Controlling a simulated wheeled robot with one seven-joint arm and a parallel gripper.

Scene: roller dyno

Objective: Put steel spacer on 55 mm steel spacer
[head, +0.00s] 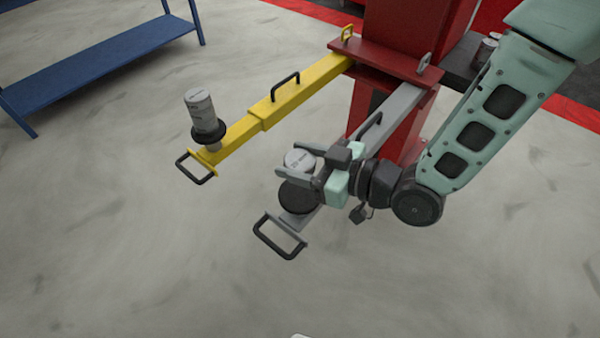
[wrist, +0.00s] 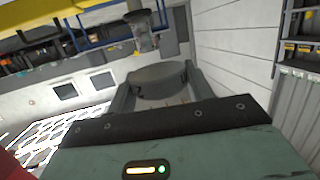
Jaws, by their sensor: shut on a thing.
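A pale steel spacer (head: 299,159) with a printed label sits between the fingers of my gripper (head: 301,170), which is shut on it. In the wrist view a dark grey round spacer (wrist: 158,78) fills the gap between both fingers. Directly below it in the head view is a round black pad (head: 297,197) at the end of the grey lift arm. Whether the held spacer touches anything beneath is hidden by my gripper. Another pale stack of spacers (head: 201,108) stands upright on the yellow arm's black pad (head: 208,133). The size markings are too small to read.
The yellow lift arm (head: 290,98) and grey lift arm (head: 400,105) extend from the red lift post (head: 400,25). Black handles (head: 195,172) (head: 280,238) stick out at their ends. A blue bench (head: 100,60) stands at upper left. The floor in front is clear.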

